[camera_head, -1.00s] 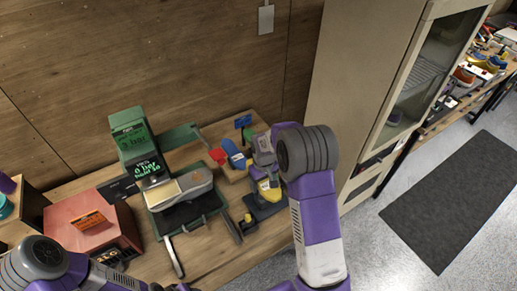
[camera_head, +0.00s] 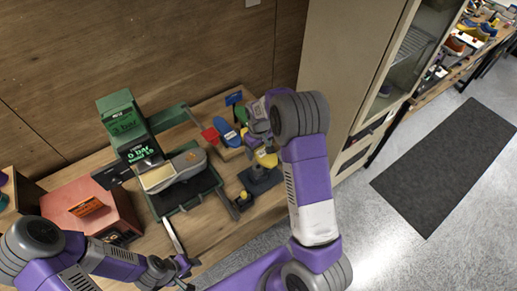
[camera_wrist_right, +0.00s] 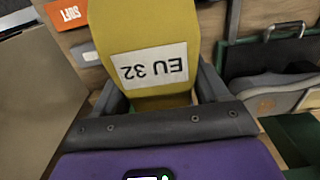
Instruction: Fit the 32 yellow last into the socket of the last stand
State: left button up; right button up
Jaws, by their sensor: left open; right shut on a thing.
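The yellow last (camera_wrist_right: 148,38) fills the middle of the right wrist view, with its "EU 32" label upside down. My right gripper (camera_wrist_right: 158,98) is shut on it, one finger on each side. In the head view the yellow last (camera_head: 267,159) shows under my right gripper (camera_head: 258,140), over the dark base of the last stand (camera_head: 262,180). The socket is hidden, and I cannot tell whether the last touches the stand. My left gripper (camera_head: 178,272) is open and empty at the table's front edge.
Blue (camera_head: 226,130) and red (camera_head: 210,135) lasts stand just left of my right gripper. A green press (camera_head: 128,125) with a grey shoe (camera_head: 185,163) is further left, beside a red box (camera_head: 112,204). A tall cabinet (camera_head: 345,70) stands close on the right.

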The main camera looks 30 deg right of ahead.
jog(key=shift+w+f+b, duration=0.1)
jog(key=shift+f+b, duration=1.6)
jog(key=shift+f, duration=0.7)
jog(key=shift+f+b, duration=2.1)
jog(key=shift+f, duration=0.25)
jog(key=o, duration=1.4)
notch_tip(320, 180, up, 8)
jog(key=shift+f, duration=0.15)
jog(key=shift+f, duration=0.1)
